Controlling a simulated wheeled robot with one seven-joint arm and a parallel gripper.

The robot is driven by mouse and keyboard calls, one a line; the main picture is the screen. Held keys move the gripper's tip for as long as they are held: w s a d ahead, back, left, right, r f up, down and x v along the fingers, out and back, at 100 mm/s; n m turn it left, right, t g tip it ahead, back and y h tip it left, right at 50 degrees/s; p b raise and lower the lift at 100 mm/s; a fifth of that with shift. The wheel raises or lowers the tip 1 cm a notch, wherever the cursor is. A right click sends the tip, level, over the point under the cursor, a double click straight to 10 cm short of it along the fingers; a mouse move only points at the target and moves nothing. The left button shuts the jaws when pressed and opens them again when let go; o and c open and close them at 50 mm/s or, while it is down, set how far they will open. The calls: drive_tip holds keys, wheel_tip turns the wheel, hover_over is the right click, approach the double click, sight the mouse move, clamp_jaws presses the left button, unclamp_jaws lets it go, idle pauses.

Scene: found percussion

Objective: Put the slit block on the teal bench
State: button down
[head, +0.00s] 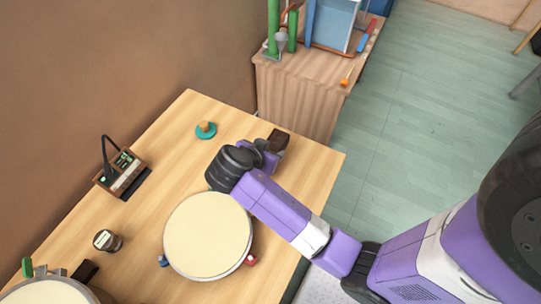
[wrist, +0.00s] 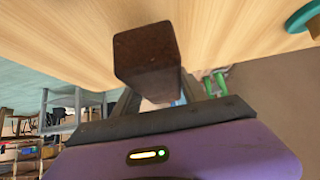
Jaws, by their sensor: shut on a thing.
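A dark brown block (head: 279,139), which I take to be the slit block, is at the far right part of the light wooden table (head: 175,135). My gripper (head: 271,147) is shut on it. In the wrist view the block (wrist: 147,55) sticks out between the fingers of my gripper (wrist: 160,98), close to the wood surface. I cannot tell whether it touches the table. No slit shows on the faces in view. I cannot make out a teal bench in either view.
A round cream drum (head: 208,235) and a teal disc with an orange knob (head: 206,130) are on the table. A black-and-brown device (head: 122,174) and a small jar (head: 107,240) stand left. A wooden cabinet (head: 300,95) holding several items stands behind. Greenish floor (head: 425,110) is open at right.

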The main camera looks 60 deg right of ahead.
drive_tip(key=shift+f, duration=1.6)
drive_tip(key=shift+f, duration=0.1)
drive_tip(key=c, duration=0.6)
unclamp_jaws()
drive_tip(key=shift+r, duration=0.2)
drive_tip(key=v, duration=1.2)
drive_tip(key=shift+f, duration=0.1)
